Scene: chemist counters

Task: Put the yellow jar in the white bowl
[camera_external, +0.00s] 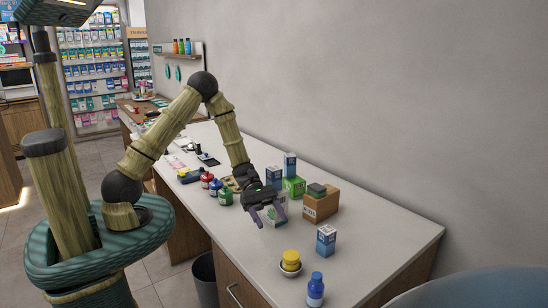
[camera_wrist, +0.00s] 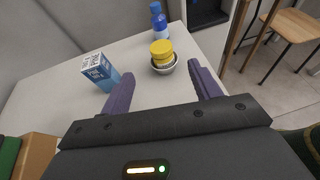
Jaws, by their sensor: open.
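My gripper (camera_external: 269,218) is open and empty above the counter, behind and a little left of the bowl in the outside view. In the wrist view, the gap between my purple fingers (camera_wrist: 160,85) faces the bowl and jar, which stand beyond the fingertips. Nothing is between the fingers.
A blue bottle (camera_external: 315,289) stands just past the bowl, near the counter's end.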

